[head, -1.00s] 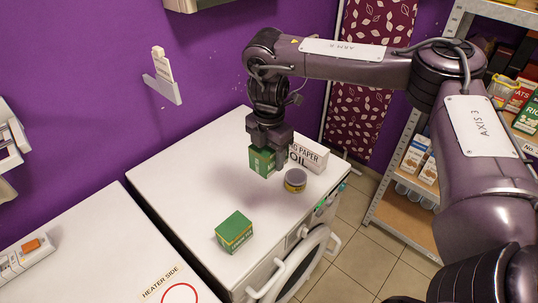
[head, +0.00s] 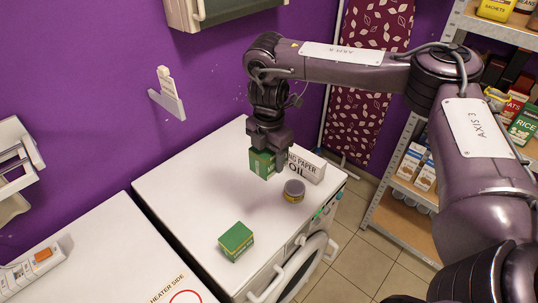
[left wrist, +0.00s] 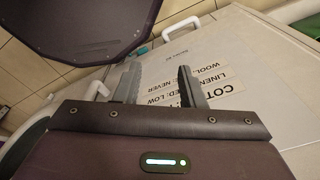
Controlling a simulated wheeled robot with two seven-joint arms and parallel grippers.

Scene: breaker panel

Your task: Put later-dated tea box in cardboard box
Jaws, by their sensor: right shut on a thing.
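My right gripper (head: 272,158) is shut on a green tea box (head: 262,164) and holds it above the white machine top, near the back. A second green tea box (head: 236,241) stands on the same top nearer the front, apart from the gripper. The dates on both boxes are too small to read. My left gripper (left wrist: 158,82) shows only in the left wrist view; its two fingers are apart with nothing between them. A cardboard box for the task cannot be made out in these views.
A shelf rack (head: 400,190) with goods stands at the right. The machine top's left part is clear.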

